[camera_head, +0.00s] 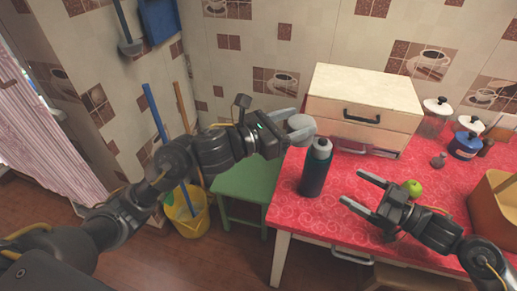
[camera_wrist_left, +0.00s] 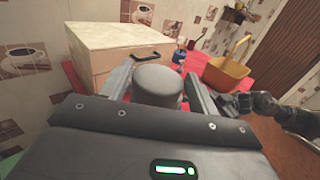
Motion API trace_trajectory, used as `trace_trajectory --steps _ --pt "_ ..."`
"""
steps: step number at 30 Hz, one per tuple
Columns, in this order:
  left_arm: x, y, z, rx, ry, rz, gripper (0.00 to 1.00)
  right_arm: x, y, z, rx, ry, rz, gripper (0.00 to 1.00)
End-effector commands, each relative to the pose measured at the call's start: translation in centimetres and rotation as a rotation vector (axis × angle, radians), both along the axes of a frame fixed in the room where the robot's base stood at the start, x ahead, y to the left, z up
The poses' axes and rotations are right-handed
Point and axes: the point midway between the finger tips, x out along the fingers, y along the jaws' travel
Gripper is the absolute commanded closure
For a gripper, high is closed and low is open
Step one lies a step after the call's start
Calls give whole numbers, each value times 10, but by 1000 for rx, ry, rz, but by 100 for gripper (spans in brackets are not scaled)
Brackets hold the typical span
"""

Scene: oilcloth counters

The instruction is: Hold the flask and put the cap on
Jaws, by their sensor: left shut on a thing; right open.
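The dark teal flask (camera_head: 315,174) stands upright on the red-covered table, near its left edge. Its top end is grey (camera_head: 321,147). My left gripper (camera_head: 299,130) is shut on a rounded grey cap (camera_head: 300,122), just above and to the left of the flask top in the head view. The cap (camera_wrist_left: 157,82) also shows between the fingers in the left wrist view, where the flask is hidden. I cannot tell how large the gap between cap and flask is. My right gripper (camera_head: 357,190) is open and empty, to the right of the flask, its fingers pointing towards it.
A drawer box (camera_head: 362,105) stands behind the flask. A green apple (camera_head: 412,188) and a small grey object (camera_head: 438,160) lie to the right. Jars (camera_head: 465,144) and an orange-brown container (camera_head: 492,210) are further right. A green stool (camera_head: 243,184) stands left of the table (camera_head: 330,222).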

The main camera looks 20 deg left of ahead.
Motion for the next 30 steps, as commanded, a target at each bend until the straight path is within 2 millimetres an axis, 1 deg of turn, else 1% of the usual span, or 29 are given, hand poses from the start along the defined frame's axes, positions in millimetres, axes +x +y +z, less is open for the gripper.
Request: trace_trajectory --steps 1,3,6,10,15,22,26,30 --pt "4 -12 19 -1 -12 -14 61 0 0 0 0 0 0 13" --pt "7 -25 38 0 -11 -25 61 0 0 0 0 0 0 13" --pt "9 -40 61 0 -10 -31 61 0 0 0 0 0 0 13" --pt "11 -51 81 0 -6 -30 61 0 0 0 0 0 0 13" --pt "11 -57 92 -1 -1 -27 61 0 0 0 0 0 0 13" --pt "11 -58 93 -2 1 -26 61 2 4 0 1 0 0 13" --pt "11 -58 92 -3 0 -26 61 8 18 1 3 -1 0 13" --pt "11 -58 92 -3 0 -26 61 17 42 1 4 -1 1 13"
